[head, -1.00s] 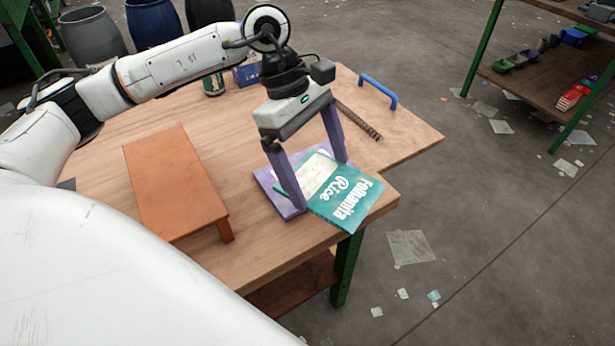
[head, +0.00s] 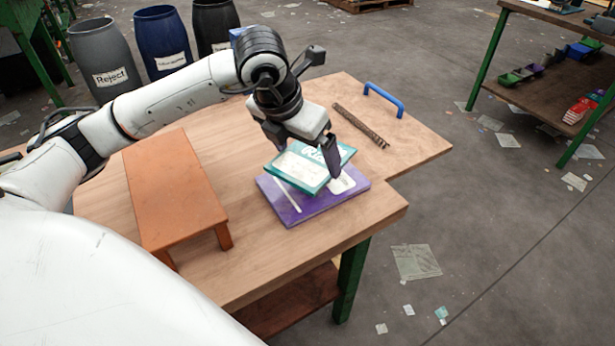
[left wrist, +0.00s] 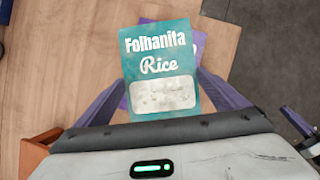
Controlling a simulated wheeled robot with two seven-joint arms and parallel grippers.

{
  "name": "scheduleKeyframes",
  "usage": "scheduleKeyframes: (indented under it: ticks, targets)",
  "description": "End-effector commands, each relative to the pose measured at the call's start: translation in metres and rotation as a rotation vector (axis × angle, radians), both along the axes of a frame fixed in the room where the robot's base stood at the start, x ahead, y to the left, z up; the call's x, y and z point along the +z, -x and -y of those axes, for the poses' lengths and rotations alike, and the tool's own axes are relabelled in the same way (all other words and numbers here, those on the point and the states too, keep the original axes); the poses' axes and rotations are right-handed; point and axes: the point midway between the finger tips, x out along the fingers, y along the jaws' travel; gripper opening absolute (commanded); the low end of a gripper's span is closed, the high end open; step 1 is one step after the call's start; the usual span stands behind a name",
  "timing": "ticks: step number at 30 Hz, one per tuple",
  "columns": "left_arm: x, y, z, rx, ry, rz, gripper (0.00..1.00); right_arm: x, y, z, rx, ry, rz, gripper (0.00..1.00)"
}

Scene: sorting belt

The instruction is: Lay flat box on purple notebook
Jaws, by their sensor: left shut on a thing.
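The flat box (head: 301,168) is teal with a pale panel and reads "Folhanita Rice" in the left wrist view (left wrist: 163,60). My left gripper (head: 303,158) is shut on it, with a purple finger at either side. The box is over the back part of the purple notebook (head: 325,205), turned relative to it. I cannot tell whether they touch. The notebook lies on the table, its front part and a pale label uncovered. In the left wrist view the notebook (left wrist: 200,45) peeks out beside the box; the rest is hidden.
An orange low stand (head: 172,195) is left of the notebook on the wooden table (head: 285,265). A dark ridged rod (head: 360,125) and a blue handle (head: 384,97) are towards the back right. Bare tabletop lies in front of and right of the notebook.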

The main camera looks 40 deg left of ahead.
Motion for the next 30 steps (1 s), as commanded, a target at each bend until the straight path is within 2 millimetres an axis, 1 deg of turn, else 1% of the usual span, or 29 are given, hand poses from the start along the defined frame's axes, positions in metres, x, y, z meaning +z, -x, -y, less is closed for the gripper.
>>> scheduleKeyframes:
  ticks: [1,3,8,12,14,23,24,25,30]
  targets:
    - [-0.009,0.001,0.000,-0.001,0.000,-0.002,0.72,-0.001,0.000,0.000,0.000,-0.002,0.001,0.00]
    - [-0.017,0.001,0.000,-0.001,0.000,-0.003,0.72,0.000,-0.001,0.000,0.000,-0.002,0.002,0.00]
    - [-0.028,0.000,0.000,-0.002,-0.001,-0.002,0.72,-0.001,-0.001,-0.001,-0.001,-0.003,0.003,0.00]
    - [-0.049,0.001,0.000,-0.002,-0.001,-0.003,0.72,-0.002,-0.001,-0.001,-0.001,-0.003,0.002,0.00]
    - [-0.056,0.001,0.000,-0.002,-0.001,-0.004,0.72,-0.003,-0.001,-0.001,-0.001,-0.003,0.002,0.00]
    - [-0.059,0.000,0.000,-0.003,0.000,0.000,0.72,-0.005,0.000,0.000,-0.001,-0.003,0.000,0.00]
    - [-0.059,0.000,0.000,-0.003,0.000,0.000,0.96,-0.005,0.000,0.000,-0.001,-0.003,0.000,0.00]
    - [-0.058,0.000,0.000,-0.003,0.000,0.000,1.00,-0.004,0.000,0.000,-0.001,-0.003,-0.001,0.00]
    - [-0.058,0.000,0.000,-0.004,0.001,0.000,1.00,-0.005,0.002,0.000,-0.001,-0.002,-0.002,0.00]
